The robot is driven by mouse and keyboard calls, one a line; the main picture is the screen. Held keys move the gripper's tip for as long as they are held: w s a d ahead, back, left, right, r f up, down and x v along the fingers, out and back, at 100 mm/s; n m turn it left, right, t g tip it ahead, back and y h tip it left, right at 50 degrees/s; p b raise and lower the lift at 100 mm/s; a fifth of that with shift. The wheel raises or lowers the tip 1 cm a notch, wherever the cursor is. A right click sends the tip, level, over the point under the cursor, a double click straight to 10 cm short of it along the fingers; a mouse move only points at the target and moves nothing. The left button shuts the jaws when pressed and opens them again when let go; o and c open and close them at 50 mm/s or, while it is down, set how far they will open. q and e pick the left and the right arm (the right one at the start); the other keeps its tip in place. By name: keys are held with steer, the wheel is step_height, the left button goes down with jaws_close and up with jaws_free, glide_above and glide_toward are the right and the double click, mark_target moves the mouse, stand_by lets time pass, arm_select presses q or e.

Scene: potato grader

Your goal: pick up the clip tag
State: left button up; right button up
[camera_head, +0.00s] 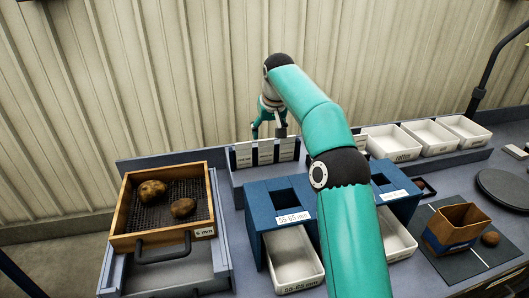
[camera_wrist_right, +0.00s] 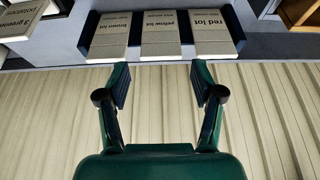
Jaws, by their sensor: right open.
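Three pale cards stand side by side in a dark holder at the back of the bench; I cannot tell which, if any, is the clip tag. In the right wrist view their print is upside down: a red lot card (camera_wrist_right: 212,32), a yellow lot card (camera_wrist_right: 152,35) and a third lot card (camera_wrist_right: 111,36). The cards also show in the head view (camera_head: 265,153). My right gripper (camera_head: 268,131) is over the holder, its fingers apart and empty; in its wrist view the fingertips (camera_wrist_right: 161,76) are apart from the cards. My left gripper is out of view.
A wooden sieve tray (camera_head: 122,215) with two potatoes stands at left. Blue sizing boxes (camera_head: 256,212) with white bins (camera_head: 292,258) are in the middle. White trays (camera_head: 433,138) line the back right. A cardboard box (camera_head: 455,226) is at right.

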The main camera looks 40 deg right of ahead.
mark_target(265, 151)
steer(key=shift+w+p+x, duration=0.2)
steer(key=shift+p+x, duration=0.1)
steer(key=shift+x, duration=2.25)
steer(key=c, duration=0.6)
